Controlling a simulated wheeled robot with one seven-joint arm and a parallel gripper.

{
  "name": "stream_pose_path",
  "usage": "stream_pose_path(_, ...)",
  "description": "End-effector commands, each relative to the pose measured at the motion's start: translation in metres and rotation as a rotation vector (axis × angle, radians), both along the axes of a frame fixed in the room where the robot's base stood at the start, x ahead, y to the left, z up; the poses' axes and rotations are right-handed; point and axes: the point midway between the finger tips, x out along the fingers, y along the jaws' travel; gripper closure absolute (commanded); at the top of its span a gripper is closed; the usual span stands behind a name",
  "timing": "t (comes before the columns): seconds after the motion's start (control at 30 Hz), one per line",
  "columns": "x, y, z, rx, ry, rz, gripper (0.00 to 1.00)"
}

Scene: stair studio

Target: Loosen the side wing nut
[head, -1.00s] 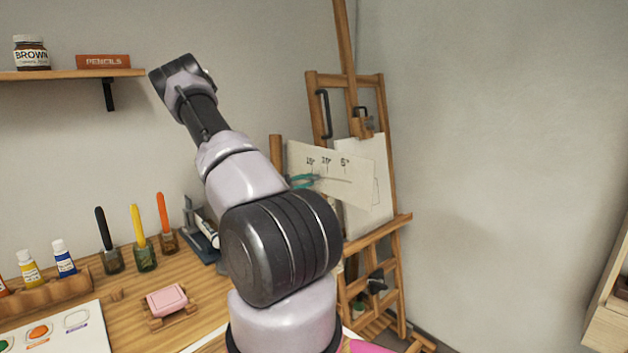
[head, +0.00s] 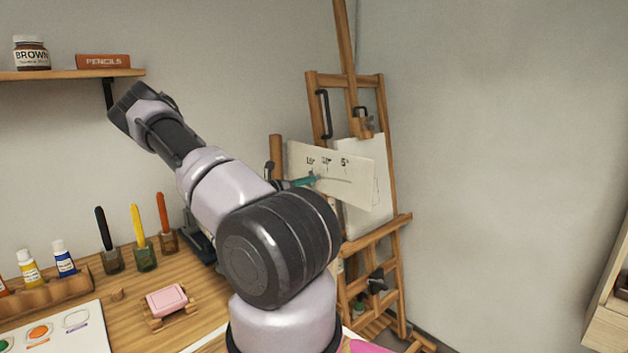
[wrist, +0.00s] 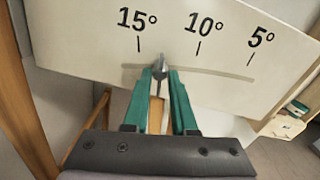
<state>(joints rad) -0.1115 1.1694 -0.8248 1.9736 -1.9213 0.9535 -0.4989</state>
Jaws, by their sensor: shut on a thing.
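The side wing nut (wrist: 159,66) is a small dark grey metal piece in the wrist view. The plate also shows in the head view (head: 352,188), on the easel's side. My gripper (wrist: 159,76) has two teal fingers closed on the nut, one on each side. In the head view the fingers (head: 306,181) reach the plate from the left, seen nearly edge-on; the nut itself cannot be made out there.
The wooden easel (head: 395,180) stands in the corner with a white sheet (head: 367,222) on it. A dark knob (head: 376,281) is lower on the easel. The desk at left holds brushes in jars (head: 145,258), paint tubes (head: 64,258) and a pink block (head: 166,299).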

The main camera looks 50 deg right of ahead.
Motion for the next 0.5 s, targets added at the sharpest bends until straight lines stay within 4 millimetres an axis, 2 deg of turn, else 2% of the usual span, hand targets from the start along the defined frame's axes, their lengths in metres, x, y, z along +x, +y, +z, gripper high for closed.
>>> stream_pose_path(0.17,0.0,-0.0001,-0.0002,0.007,0.05,0.001,1.0)
stream_pose_path(0.2,0.0001,0.0,-0.0002,0.007,0.049,0.001,0.67)
stream_pose_path(0.23,0.0,0.0,-0.0003,0.007,0.049,0.001,0.6)
stream_pose_path(0.5,0.0001,0.0001,-0.0001,0.006,0.046,0.0,0.6)
